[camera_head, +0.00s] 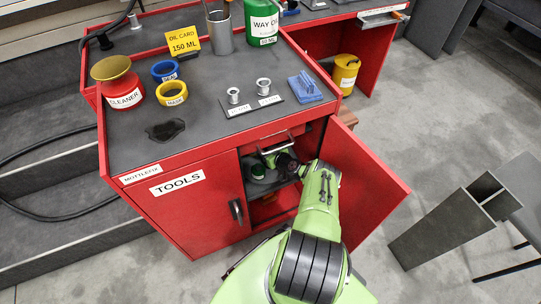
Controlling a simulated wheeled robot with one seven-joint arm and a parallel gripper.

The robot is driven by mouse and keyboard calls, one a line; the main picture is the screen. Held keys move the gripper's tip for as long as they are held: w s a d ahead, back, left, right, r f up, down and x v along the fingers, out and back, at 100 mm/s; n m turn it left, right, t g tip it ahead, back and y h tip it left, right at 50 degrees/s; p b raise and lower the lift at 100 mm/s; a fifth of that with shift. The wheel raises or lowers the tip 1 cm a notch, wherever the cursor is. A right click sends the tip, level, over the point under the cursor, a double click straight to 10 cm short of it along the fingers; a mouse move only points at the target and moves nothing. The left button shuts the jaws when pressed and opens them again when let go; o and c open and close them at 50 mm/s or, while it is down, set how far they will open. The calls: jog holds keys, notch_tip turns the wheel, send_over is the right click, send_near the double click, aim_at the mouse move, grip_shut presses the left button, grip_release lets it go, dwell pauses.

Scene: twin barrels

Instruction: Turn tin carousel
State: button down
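The tin carousel (258,186) is a grey round tray inside the open red cabinet, partly hidden by my arm and the cabinet's edges. A small dark green tin (258,171) stands on its left part. My green arm reaches in through the doorway. My gripper (284,164) is at its dark end, over the right part of the carousel. The fingers are too small and dark to tell whether they are open or touching anything.
The right cabinet door (365,190) stands open beside my arm. The left door (195,205), labelled TOOLS, is shut. The red bench (205,110) carries a cleaner tin (122,94), tape rings and fittings. A grey metal duct (440,230) stands at right on open floor.

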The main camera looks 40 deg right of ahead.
jog(key=shift+n+y, duration=0.5)
jog(key=shift+y, duration=0.1)
jog(key=c, duration=0.8)
grip_release()
jog(key=shift+s, duration=0.15)
